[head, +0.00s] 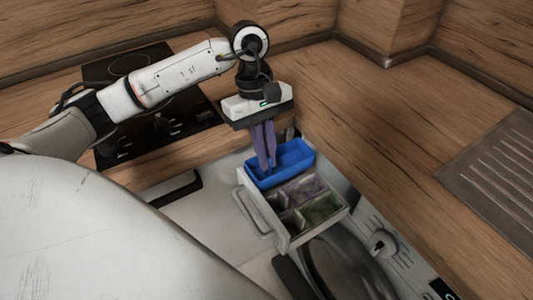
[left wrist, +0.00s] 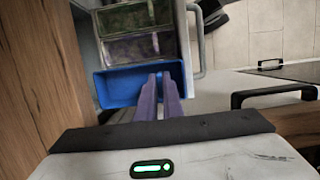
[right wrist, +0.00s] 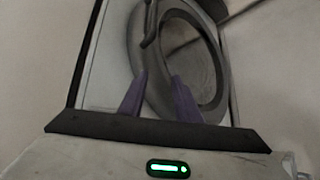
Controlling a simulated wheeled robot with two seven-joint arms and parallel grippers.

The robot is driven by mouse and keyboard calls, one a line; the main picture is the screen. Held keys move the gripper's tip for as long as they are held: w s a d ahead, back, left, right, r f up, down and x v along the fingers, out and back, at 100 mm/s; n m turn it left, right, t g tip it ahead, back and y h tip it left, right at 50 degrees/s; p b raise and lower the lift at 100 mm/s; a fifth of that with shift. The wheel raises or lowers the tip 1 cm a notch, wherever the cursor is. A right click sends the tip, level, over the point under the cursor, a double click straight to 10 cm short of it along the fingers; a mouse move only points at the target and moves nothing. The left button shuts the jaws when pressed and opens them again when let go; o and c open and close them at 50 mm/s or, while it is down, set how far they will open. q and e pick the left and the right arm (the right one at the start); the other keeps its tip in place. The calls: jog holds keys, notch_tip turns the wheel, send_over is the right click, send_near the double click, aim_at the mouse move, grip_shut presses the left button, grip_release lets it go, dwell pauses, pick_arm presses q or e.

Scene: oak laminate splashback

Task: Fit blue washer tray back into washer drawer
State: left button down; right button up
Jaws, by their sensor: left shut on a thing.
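The blue washer tray (head: 292,158) is at the far end of the pulled-out washer drawer (head: 287,240). My right gripper (right wrist: 158,80) is open and empty, in front of the washer's round door (right wrist: 190,60).
The drawer's handle (head: 252,212) sticks out on the left. The wooden counter (head: 350,100) runs behind, close to the tray. A washer dial (head: 382,243) is right of the drawer. A black hob (head: 150,100) lies at the back left.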

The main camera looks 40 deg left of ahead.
aim_at(267, 176)
pick_arm(q)
jog(key=shift+b, duration=0.5)
pick_arm(e)
jog(key=shift+f, duration=0.55)
jog(key=shift+s, duration=0.15)
